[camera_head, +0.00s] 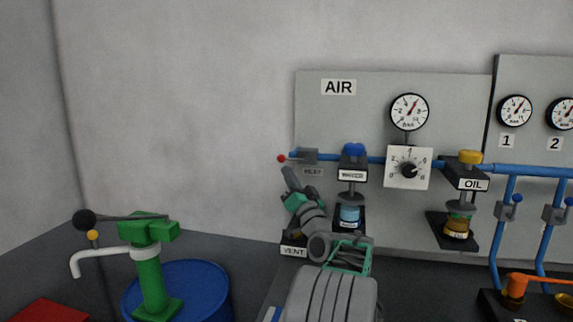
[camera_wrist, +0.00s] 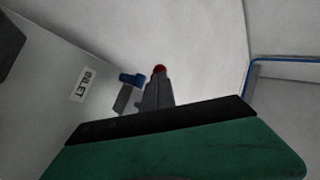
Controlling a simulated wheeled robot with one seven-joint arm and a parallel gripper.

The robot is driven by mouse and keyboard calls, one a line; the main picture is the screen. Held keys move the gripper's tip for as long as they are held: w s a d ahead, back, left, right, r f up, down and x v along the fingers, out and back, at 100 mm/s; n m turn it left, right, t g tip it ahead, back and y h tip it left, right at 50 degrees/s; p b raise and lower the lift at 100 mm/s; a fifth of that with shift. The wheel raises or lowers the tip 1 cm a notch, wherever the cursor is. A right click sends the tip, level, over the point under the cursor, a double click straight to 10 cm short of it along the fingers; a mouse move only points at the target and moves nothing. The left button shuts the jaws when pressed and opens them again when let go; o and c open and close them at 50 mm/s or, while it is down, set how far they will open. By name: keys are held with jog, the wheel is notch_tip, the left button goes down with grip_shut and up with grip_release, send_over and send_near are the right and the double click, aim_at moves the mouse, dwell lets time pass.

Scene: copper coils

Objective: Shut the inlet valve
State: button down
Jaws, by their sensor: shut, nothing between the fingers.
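The inlet valve (camera_head: 307,156) is a grey block on the blue pipe at the left edge of the AIR panel. A red knob (camera_head: 282,158) shows at its left end. In the wrist view its red knob (camera_wrist: 159,68) shows just past my fingertips, with the grey valve block (camera_wrist: 122,98) to the left, partly hidden. The INLET label (camera_wrist: 82,84) is on the panel; it also shows in the head view (camera_head: 313,172). My gripper (camera_head: 288,173) is shut and empty, just below the knob. Its fingers show in the wrist view (camera_wrist: 157,82). I cannot tell whether they touch the knob.
Right of the valve along the pipe are a water filter (camera_head: 352,175), a regulator dial (camera_head: 408,168) and an oil unit (camera_head: 461,200). A VENT label (camera_head: 293,251) is below. A green hand pump (camera_head: 149,265) stands on a blue drum (camera_head: 208,284) at left. The wall between is clear.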

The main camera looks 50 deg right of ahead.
jog(key=shift+x, duration=1.2)
jog(key=shift+h, duration=0.3)
jog(key=shift+a+r+m, duration=0.1)
jog(key=shift+m, duration=0.3)
